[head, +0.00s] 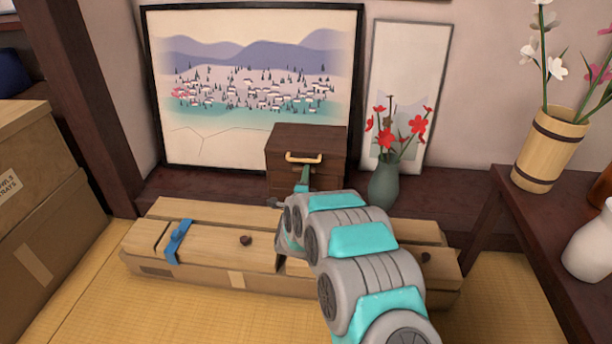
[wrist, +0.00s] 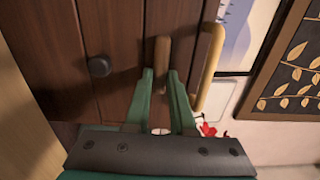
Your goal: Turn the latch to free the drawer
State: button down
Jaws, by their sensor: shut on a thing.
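The small dark wooden drawer cabinet (head: 280,158) stands on the dark ledge in front of the picture, and its planked front fills much of the wrist view (wrist: 60,40). A light wooden bar handle (head: 303,157) is on the upper drawer; it also shows in the wrist view (wrist: 208,70). A short brown wooden latch (wrist: 162,50) lies beside the handle, roughly parallel to it. My gripper (wrist: 161,78) has its green fingertips on either side of the latch, shut on it. In the head view my gripper (head: 304,178) is just below the handle, and the latch is mostly hidden.
A round dark knob (wrist: 99,67) is on the cabinet front. A grey-green vase (head: 384,188) with red flowers stands close right of the cabinet. A long wooden crate (head: 205,240) lies in front, under my arm. A side table (head: 480,215) is at right.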

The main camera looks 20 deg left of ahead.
jog(key=c, duration=0.8)
grip_release()
jog(key=shift+d, duration=0.1)
jog(key=shift+o, duration=0.2)
jog(key=shift+s, duration=0.1)
jog(key=v, duration=0.7)
jog(key=shift+s+p, duration=0.25)
jog(key=shift+p, duration=0.15)
jog(key=shift+d, duration=0.1)
